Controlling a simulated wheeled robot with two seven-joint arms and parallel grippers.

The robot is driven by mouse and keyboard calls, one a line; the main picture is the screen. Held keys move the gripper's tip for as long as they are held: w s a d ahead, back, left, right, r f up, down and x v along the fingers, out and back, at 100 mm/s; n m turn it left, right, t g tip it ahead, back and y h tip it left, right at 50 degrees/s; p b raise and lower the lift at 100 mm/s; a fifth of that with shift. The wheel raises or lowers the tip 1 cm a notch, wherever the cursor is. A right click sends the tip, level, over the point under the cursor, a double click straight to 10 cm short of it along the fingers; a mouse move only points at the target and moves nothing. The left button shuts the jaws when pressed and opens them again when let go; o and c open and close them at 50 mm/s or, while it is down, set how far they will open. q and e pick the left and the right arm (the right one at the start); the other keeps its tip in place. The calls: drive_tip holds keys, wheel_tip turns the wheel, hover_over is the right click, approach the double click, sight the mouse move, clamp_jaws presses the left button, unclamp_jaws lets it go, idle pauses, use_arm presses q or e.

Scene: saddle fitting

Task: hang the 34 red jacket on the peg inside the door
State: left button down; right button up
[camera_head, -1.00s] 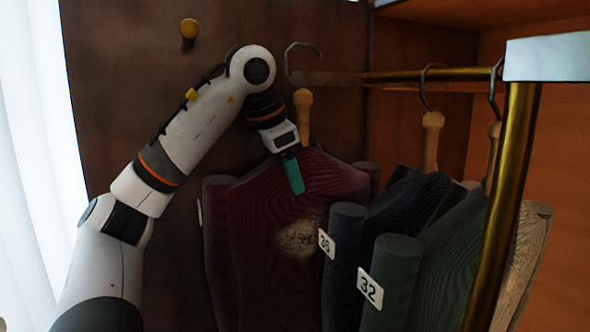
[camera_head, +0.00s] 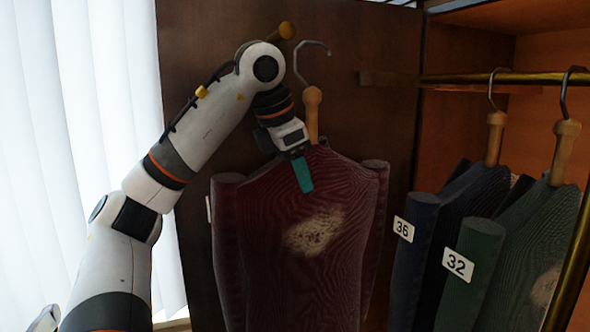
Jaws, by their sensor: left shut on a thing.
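The dark red jacket (camera_head: 330,260) hangs in the air, with a pale patch on its chest. Its wooden hanger neck (camera_head: 313,110) and metal hook (camera_head: 312,48) rise above the collar, and the hook is clear of the rail. My left gripper (camera_head: 303,175), with a teal finger showing, is shut on the jacket near the collar. The round brass peg (camera_head: 287,30) is on the dark door panel (camera_head: 200,60), just left of the hook in the picture and partly behind my arm. A tag edge shows at the jacket's left sleeve, its number unreadable. My right gripper is not in view.
A brass rail (camera_head: 465,78) at the right holds a navy jacket tagged 36 (camera_head: 430,245) and a green jacket tagged 32 (camera_head: 500,260). A brass post (camera_head: 572,270) stands at the right edge. A pale curtain (camera_head: 110,80) is at the left.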

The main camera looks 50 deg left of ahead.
use_arm(q)
drive_tip(key=shift+s+d+f+m, duration=0.25)
drive_tip(key=shift+f+m, duration=0.1)
drive_tip(key=shift+m, duration=0.05)
drive_tip(key=shift+w+d+f+m+h, duration=0.2)
drive_tip(key=shift+d+f+m+h, duration=0.1)
drive_tip(key=shift+d+f, duration=0.1)
drive_tip(key=s+d+f+m+g, duration=0.2)
drive_tip(key=d+f+m+g, duration=0.1)
drive_tip(key=d+f+m, duration=0.5)
drive_tip(key=s+d+f+m+g+h, duration=0.1)
drive_tip(key=s+d+f+m+g, duration=0.1)
drive_tip(key=d+f+m, duration=0.6)
drive_tip(key=s+d+f+m+g+h, duration=0.1)
drive_tip(key=d+f+m+g, duration=0.3)
drive_tip(key=d+f+m, duration=0.4)
wheel_tip(320, 180, down, 12)
drive_tip(key=s+m, duration=0.1)
drive_tip(key=m, duration=0.5)
drive_tip(key=shift+s+r, duration=0.15)
drive_tip(key=shift+s, duration=0.1)
drive_tip(key=shift+a, duration=0.1)
